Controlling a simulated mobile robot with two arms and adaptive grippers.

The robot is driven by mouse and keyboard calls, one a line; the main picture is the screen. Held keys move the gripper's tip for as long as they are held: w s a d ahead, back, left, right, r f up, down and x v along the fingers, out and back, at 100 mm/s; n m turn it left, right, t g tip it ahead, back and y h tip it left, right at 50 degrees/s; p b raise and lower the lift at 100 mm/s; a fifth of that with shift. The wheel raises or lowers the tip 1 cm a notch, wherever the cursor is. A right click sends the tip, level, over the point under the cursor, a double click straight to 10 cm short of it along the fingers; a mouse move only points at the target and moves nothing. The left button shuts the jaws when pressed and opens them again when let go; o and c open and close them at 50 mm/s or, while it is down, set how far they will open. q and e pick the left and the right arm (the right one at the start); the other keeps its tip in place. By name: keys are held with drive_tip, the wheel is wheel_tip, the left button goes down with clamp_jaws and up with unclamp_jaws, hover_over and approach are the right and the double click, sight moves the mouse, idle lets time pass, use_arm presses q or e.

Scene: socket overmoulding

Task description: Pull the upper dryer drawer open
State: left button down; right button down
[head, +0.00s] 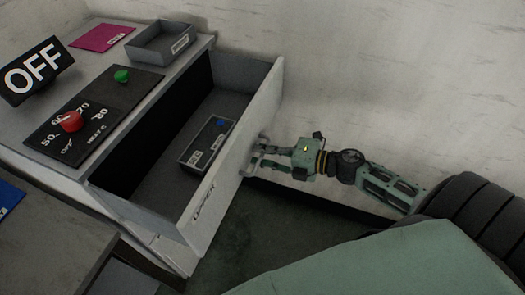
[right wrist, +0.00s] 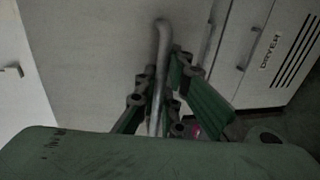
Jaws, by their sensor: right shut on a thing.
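The upper dryer drawer (head: 213,213) stands pulled out from the dryer cabinet (head: 60,180) in the head view, its inside showing. A small grey tray (head: 193,157) with labels and a blue piece lies on the drawer floor. My right gripper (head: 262,160) is at the outer face of the drawer front, shut on its handle. In the right wrist view the bar handle (right wrist: 162,45) runs between the green fingers (right wrist: 160,95). My left gripper is not in view.
On the cabinet top are a control panel (head: 95,115) with a red knob (head: 71,121) and green button (head: 121,76), an OFF sign (head: 35,70), a grey bin (head: 162,42) and a magenta sheet (head: 101,36). A wall stands behind. Dark floor (head: 235,230) lies before the drawer.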

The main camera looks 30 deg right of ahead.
drive_tip(key=c, duration=2.1)
unclamp_jaws()
drive_tip(key=v, duration=1.2)
drive_tip(key=shift+f, duration=0.1)
